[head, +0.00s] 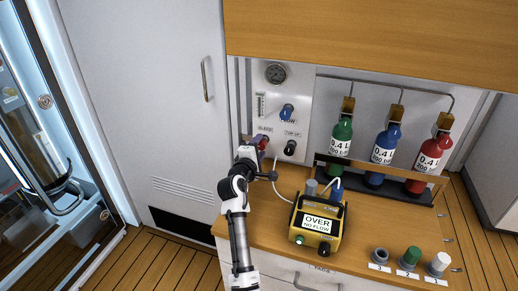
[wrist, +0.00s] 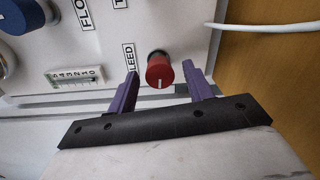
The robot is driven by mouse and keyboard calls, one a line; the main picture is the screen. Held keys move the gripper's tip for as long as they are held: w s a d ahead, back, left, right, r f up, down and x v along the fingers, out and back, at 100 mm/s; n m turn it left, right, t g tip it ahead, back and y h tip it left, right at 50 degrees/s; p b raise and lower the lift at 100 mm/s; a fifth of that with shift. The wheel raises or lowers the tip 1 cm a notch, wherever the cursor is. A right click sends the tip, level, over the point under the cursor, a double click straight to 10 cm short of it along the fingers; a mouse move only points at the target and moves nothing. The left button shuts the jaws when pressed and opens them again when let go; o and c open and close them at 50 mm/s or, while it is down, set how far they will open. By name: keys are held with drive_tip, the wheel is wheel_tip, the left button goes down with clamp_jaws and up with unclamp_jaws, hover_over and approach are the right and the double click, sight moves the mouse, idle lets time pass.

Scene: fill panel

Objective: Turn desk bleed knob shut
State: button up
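The red bleed knob (wrist: 158,71) sits on the white panel beside a label partly reading "LEED" in the wrist view. A white mark shows on its face, near the lower edge of the picture of it. In the head view the knob (head: 264,142) is small at the panel's lower left, partly behind my arm. My gripper (wrist: 161,74) is open, its two purple fingers on either side of the knob, with gaps visible on both sides. In the head view my gripper (head: 255,145) is close to the panel. Its depth against the knob is hard to tell.
The panel also bears a blue knob (head: 287,111), a black knob (head: 290,147) and a gauge (head: 276,73). A yellow meter (head: 318,221) reading "OVER NO FLOW" stands on the wooden desk (head: 365,225). Green, blue and red bottles stand right. A white hose (wrist: 262,27) runs beside the panel.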

drive_tip(key=b+v, duration=0.2)
drive_tip(key=v, duration=1.1)
drive_tip(key=shift+s+a+b, duration=0.15)
drive_tip(key=shift+s+b, duration=0.15)
drive_tip(key=shift+s, duration=0.05)
